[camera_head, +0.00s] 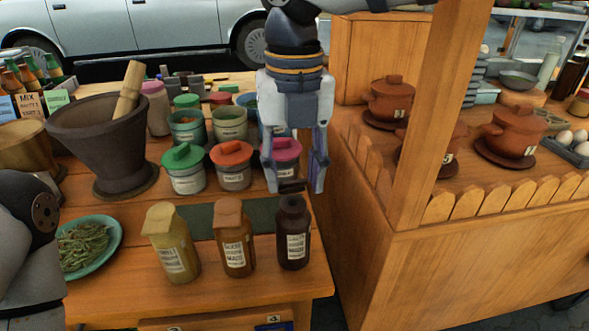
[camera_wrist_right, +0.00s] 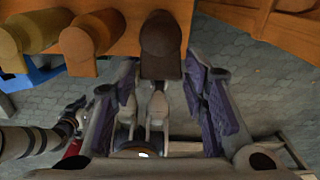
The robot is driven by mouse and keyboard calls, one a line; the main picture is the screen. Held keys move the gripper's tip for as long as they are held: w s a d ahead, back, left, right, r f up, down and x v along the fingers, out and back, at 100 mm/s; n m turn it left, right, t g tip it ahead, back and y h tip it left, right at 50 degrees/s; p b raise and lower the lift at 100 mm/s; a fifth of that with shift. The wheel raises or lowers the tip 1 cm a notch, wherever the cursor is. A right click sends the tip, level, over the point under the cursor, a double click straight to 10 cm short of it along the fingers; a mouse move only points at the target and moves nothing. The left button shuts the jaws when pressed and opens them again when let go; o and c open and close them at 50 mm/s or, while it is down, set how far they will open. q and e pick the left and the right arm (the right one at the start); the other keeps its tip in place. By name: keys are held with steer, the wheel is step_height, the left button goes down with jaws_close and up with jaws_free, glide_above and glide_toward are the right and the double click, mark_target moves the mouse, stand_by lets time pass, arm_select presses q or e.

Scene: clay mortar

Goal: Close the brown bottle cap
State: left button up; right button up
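A dark brown bottle (camera_head: 293,238) with a white label stands upright at the right end of a row of three. My right gripper (camera_head: 291,189) points down just above and behind its top, with fingers spread apart. A small dark piece shows between the fingertips; I cannot tell whether it is the bottle's raised cap. In the right wrist view the dark bottle's rounded top (camera_wrist_right: 162,38) lies ahead, between the open fingers (camera_wrist_right: 158,88). An amber-brown bottle (camera_head: 235,245) and a yellowish bottle (camera_head: 172,245) stand to its left, both capped. My left gripper (camera_wrist_right: 72,115) seems to show small and unclear in the wrist view.
Several lidded jars (camera_head: 232,168) stand behind the bottles. A stone mortar (camera_head: 100,150) with a pestle and a green plate of herbs (camera_head: 90,245) are at left. A wooden post (camera_head: 440,110) and stall with clay pots (camera_head: 510,132) stand right, across a gap beside the table edge.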

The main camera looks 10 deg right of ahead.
steer(key=shift+f, duration=0.1)
steer(key=shift+c, duration=0.2)
jaws_close()
steer(key=shift+s, duration=0.15)
